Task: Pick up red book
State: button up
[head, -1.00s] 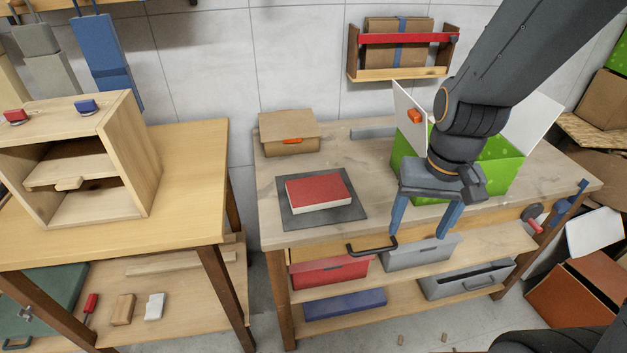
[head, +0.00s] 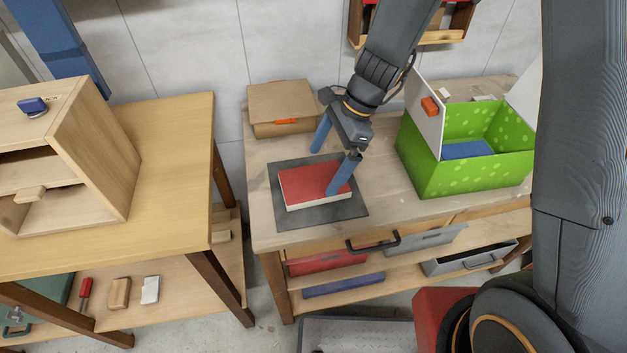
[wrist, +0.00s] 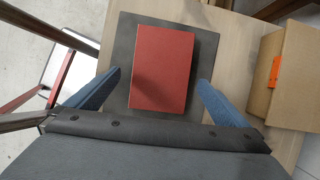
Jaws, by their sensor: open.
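The red book (head: 308,184) lies flat on a dark grey mat (head: 345,210) on the workbench. Its red cover faces up and its pale page edges show at the front. My gripper (head: 333,160) is open above the book, with its blue fingers apart. In the head view one finger covers part of the book's right end. In the wrist view the red book (wrist: 163,67) appears ahead, between the lines of the two fingers, and nothing is held. The gap between fingertips and book is hard to judge.
A green dotted box (head: 455,178) with open white flaps stands to the right, a blue item inside. A cardboard box (head: 282,105) with an orange tab sits behind the mat. A wooden table (head: 170,170) stands to the left, across a gap.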

aim_at(314, 181)
jog(key=shift+p+x, duration=0.6)
jog(key=shift+x, duration=1.85)
jog(key=shift+w+a+r, duration=0.1)
jog(key=shift+w+a, duration=0.05)
jog(key=c, duration=1.2)
